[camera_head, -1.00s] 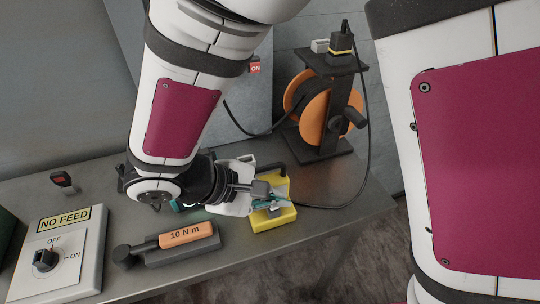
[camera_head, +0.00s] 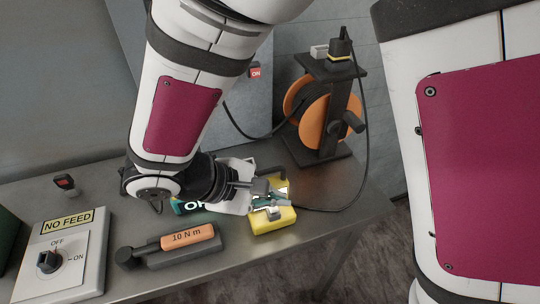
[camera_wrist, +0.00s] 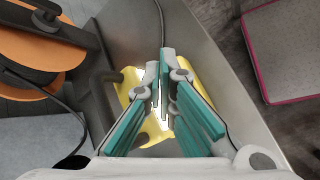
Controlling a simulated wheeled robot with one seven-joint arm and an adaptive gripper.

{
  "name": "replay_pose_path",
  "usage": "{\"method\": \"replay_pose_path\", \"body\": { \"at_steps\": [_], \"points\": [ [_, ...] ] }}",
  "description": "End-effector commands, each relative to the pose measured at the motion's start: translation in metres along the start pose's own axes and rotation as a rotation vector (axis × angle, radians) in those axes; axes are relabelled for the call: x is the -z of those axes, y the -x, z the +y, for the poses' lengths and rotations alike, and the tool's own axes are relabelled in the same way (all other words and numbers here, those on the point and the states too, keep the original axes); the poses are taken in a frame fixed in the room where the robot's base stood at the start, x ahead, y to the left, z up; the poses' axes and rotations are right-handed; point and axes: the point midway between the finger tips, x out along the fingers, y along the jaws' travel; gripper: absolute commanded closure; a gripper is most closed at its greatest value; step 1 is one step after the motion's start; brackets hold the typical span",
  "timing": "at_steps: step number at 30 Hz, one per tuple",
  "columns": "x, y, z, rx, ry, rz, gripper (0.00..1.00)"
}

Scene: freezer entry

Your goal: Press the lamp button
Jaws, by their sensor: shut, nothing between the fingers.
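The lamp (camera_head: 268,225) has a yellow body and a black handle, and sits on the metal bench. In the wrist view the yellow lamp body (camera_wrist: 127,88) lies beneath my fingers, with a bright white patch between them. My gripper (camera_head: 276,199) is shut and empty, with teal finger pads, and its tips are over the lamp. In the wrist view my gripper (camera_wrist: 166,72) covers the middle of the lamp. I cannot pick out the button, and I cannot tell whether the fingertips touch the lamp.
A torque wrench marked 10 N m (camera_head: 187,236) lies in front. A NO FEED switch box (camera_head: 57,262) stands at left.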

Motion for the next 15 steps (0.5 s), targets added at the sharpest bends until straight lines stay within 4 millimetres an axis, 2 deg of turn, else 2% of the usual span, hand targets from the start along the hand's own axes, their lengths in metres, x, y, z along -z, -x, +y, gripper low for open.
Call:
{"method": "replay_pose_path", "body": {
  "at_steps": [9, 15],
  "points": [
    [-0.001, 0.001, 0.001, 0.0, -0.001, -0.001, 1.0],
    [-0.01, 0.013, 0.009, 0.0, -0.002, -0.001, 1.0]
  ]
}}
